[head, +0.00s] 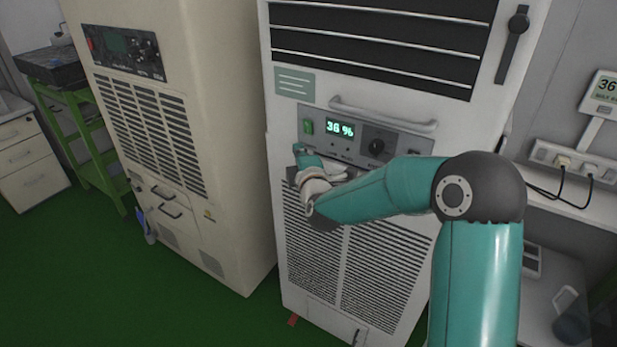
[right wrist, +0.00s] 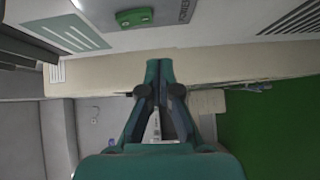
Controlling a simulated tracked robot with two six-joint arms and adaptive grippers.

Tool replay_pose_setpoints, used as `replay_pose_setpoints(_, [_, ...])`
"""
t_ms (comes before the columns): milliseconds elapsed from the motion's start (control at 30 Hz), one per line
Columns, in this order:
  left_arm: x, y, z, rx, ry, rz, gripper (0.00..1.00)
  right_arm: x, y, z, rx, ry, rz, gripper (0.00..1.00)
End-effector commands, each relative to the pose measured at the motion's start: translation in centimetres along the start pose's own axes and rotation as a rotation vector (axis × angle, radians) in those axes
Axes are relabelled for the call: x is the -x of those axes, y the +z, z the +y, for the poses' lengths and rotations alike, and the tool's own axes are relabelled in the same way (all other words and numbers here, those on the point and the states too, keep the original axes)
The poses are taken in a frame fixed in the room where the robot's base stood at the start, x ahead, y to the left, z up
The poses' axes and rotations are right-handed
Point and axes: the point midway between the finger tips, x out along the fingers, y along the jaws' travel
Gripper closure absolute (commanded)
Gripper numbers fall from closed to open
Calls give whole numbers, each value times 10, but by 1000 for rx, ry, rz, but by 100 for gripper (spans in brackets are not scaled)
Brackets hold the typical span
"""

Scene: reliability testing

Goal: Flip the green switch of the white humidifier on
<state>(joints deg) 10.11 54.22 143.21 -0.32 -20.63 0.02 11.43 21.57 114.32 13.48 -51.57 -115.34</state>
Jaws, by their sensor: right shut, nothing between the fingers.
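The white humidifier (head: 292,186) stands in the middle of the head view, with a grey control panel (head: 345,152) on its front. The green switch (head: 308,126) is at the panel's left end, beside a lit display (head: 341,129) reading 36 %. It also shows at the top of the right wrist view (right wrist: 134,17). My right gripper (head: 300,151) is shut and empty, just below the switch in the head view. Its closed fingertips (right wrist: 159,63) appear apart from the switch in the wrist view. The switch's exact position is too small to tell. My left gripper is out of view.
A beige cabinet (head: 230,150) stands close on the humidifier's left. A handle (head: 385,114) sticks out above the panel, and a black knob (head: 377,146) is right of the display. A green rack (head: 90,140) is at far left. Green floor (head: 120,290) lies open in front.

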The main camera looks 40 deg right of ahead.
Motion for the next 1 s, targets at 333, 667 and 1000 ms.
replay_pose_setpoints(333, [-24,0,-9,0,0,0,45,69,2,-10,-1,4,0,100])
replay_pose_setpoints(667, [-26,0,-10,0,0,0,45,85,3,-11,0,2,-4,100])
replay_pose_setpoints(1000, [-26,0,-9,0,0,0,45,85,3,-11,0,2,-3,100])
